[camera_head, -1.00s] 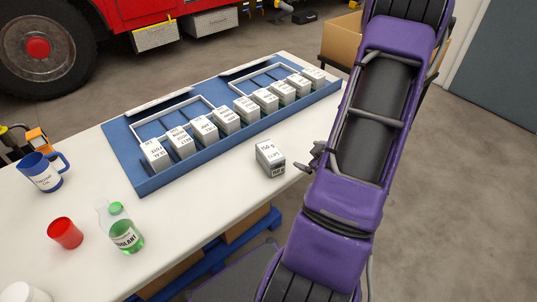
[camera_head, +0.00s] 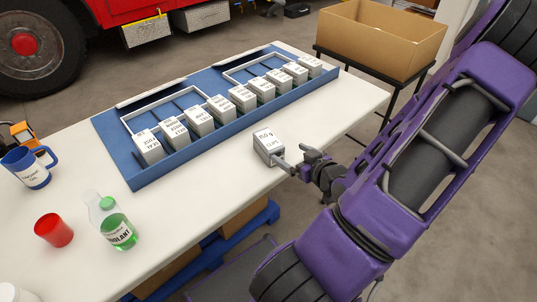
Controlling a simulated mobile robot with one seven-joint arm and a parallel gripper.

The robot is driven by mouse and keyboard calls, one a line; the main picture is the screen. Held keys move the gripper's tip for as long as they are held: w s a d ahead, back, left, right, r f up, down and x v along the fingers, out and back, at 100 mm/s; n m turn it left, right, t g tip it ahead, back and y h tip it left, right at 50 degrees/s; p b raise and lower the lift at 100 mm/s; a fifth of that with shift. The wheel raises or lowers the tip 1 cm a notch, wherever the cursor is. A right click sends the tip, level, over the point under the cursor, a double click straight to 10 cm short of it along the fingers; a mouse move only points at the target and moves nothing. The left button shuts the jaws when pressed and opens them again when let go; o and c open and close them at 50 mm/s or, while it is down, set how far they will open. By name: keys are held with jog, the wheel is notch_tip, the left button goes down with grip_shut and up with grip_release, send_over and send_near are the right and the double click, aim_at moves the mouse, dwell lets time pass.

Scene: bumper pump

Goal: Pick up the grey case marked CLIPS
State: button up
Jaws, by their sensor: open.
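The grey case marked CLIPS (camera_head: 268,147) stands on the white table near its front edge, apart from the blue rack. Its top label shows print too small to read fully in this view. My gripper (camera_head: 297,161) is open at the case's right side, with its fingers pointing left toward it. One finger is close to the case's lower right corner; I cannot tell whether it touches.
A blue rack (camera_head: 140,180) holds a row of several similar grey cases behind the CLIPS case. A blue mug (camera_head: 32,170), red cup (camera_head: 54,231) and green coolant bottle (camera_head: 115,230) stand at the left. A cardboard box (camera_head: 375,45) sits on a stand at the back right.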

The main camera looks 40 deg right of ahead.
aim_at(272, 143)
jog(key=b+x, duration=0.2)
jog(key=x, duration=0.5)
jog(key=shift+w, duration=0.1)
jog(key=shift+b+x, duration=0.5)
jog(key=shift+x, duration=2.5)
jog(key=shift+a+r, duration=0.1)
jog(key=c, duration=1.5)
